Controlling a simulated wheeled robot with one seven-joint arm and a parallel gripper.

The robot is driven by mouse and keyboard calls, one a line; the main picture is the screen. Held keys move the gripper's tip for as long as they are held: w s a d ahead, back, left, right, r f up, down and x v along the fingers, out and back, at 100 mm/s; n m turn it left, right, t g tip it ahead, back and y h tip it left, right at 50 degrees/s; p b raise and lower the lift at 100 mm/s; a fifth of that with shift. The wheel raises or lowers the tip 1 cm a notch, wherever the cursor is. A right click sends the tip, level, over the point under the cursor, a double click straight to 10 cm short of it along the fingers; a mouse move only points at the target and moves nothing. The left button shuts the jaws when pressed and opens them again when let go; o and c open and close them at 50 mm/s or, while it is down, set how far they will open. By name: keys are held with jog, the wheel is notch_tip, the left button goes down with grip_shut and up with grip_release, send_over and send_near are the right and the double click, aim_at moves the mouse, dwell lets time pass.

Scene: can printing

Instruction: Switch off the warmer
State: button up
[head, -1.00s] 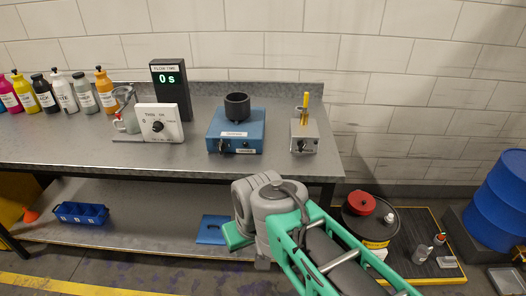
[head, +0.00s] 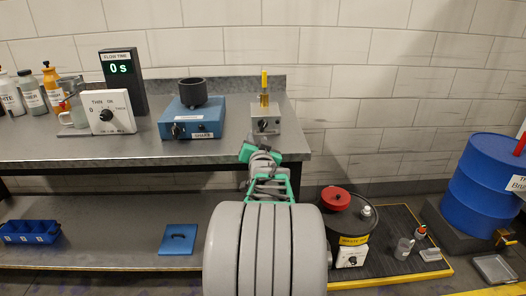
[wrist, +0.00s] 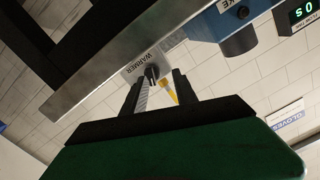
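The warmer (head: 266,112) is a small grey box at the right end of the bench, with a dark knob (head: 263,124) on its front and a yellow-handled item (head: 264,80) upright in its top. In the wrist view the warmer (wrist: 133,70) appears upside down, with its WARMER label and the dark knob (wrist: 152,72). My gripper (wrist: 161,79) is open, its two dark fingers pointing at the warmer's front with the knob showing between their tips. I cannot tell whether they touch it. In the head view my arm hides the fingers. The knob's setting is too small to read.
The blue shaker (head: 193,122) with a black cup stands left of the warmer. Further left are the white dial box (head: 109,113), the flow-time display (head: 121,72) reading 0 s, and bottles. A waste drum (head: 350,222) and blue barrel (head: 490,185) stand right of the bench.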

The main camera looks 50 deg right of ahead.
aim_at(264, 127)
jog(key=d, duration=0.2)
jog(key=s+d+h, duration=0.1)
jog(key=shift+r+m, duration=0.3)
jog(key=shift+m, duration=0.1)
jog(key=x, duration=0.6)
jog(key=shift+w+d, duration=0.25)
grip_shut()
